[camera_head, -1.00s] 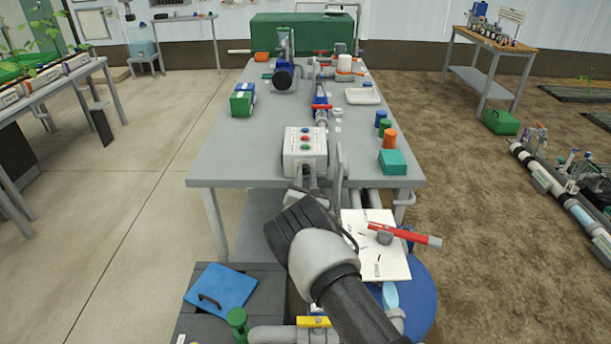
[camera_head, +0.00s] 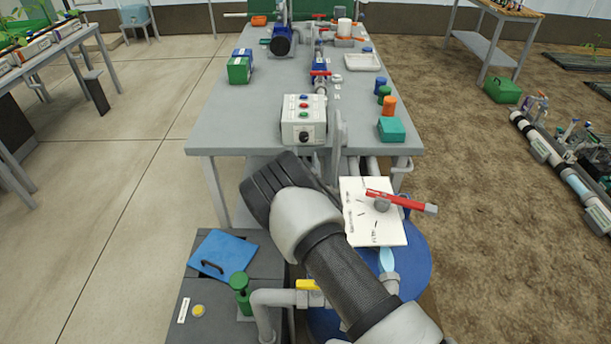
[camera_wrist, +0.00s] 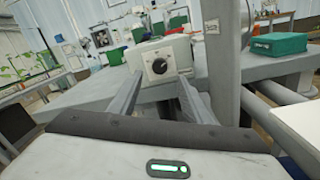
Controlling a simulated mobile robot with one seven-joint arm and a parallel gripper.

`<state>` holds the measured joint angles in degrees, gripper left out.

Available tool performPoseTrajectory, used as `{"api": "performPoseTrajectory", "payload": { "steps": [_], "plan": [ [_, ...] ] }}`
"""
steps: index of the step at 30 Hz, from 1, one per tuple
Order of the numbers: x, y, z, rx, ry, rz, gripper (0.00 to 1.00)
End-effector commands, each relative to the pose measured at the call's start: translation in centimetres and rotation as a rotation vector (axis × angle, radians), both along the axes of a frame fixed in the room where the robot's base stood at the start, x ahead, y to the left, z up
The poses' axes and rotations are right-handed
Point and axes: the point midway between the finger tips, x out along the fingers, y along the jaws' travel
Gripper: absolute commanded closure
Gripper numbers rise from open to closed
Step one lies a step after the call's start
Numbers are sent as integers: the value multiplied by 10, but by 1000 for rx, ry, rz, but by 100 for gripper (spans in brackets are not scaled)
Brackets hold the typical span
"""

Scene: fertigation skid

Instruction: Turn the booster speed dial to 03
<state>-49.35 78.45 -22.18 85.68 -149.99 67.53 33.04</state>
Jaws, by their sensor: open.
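The booster speed dial is a black round knob (camera_head: 306,137) on the front face of a light grey control box (camera_head: 290,116) at the near edge of the table. In the wrist view the dial (camera_wrist: 159,67) faces me on a white plate with a light pointer mark; its numbers are too small to read. My gripper (camera_wrist: 160,80) is open and empty, its two fingers pointing toward the box, one on each side of the dial in the picture. The fingers appear short of the knob and not touching it. In the head view my wrist hides the fingers.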

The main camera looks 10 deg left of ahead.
Motion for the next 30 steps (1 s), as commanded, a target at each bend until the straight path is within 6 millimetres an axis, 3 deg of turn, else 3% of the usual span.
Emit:
{"api": "performPoseTrajectory", "payload": {
  "steps": [6,12,18,30],
  "plan": [
    [-52,-15,-2,-3,2,0,56],
    [-83,-23,-4,-1,2,1,56],
    [-95,-27,-4,0,0,1,56],
    [-96,-27,-4,0,0,0,56]
  ]
}}
